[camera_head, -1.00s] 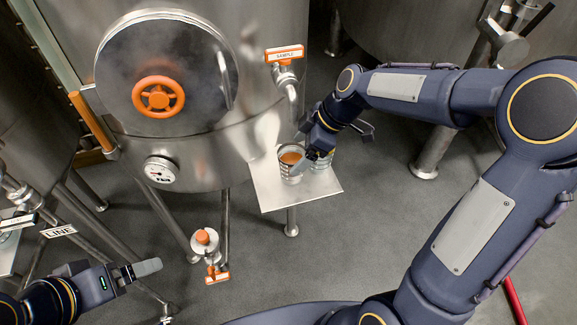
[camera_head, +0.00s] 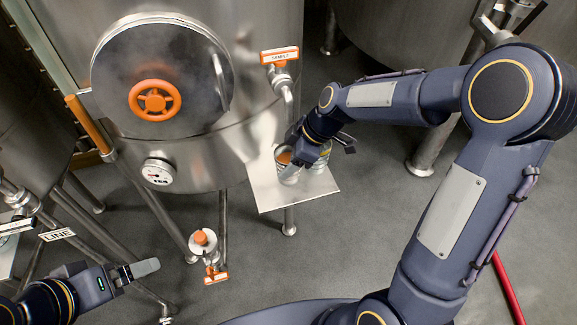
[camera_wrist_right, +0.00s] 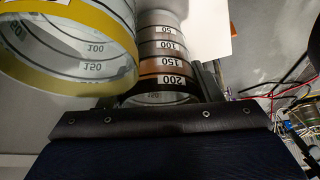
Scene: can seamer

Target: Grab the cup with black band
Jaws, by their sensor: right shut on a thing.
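The cup with black band (camera_wrist_right: 163,48) is a clear measuring cup with brown liquid and printed marks; its dark band shows by the 200 mark in the right wrist view. In the head view this cup (camera_head: 287,174) stands at the shelf, orange-brown inside. My right gripper (camera_head: 292,166) is shut on it, with its fingers partly hiding the cup. A yellow-banded cup (camera_wrist_right: 92,72) stands close beside it, at left in the right wrist view. My left gripper (camera_head: 145,268) is at the lower left, away from the cups; its finger gap is not clear.
The metal shelf (camera_head: 268,194) under the cups is fixed by the steel tank (camera_head: 215,160). A sample tap (camera_head: 280,57) with an orange label is above it. An orange-handled valve (camera_head: 202,238) sits lower, near the tank legs. Grey floor is open at the front.

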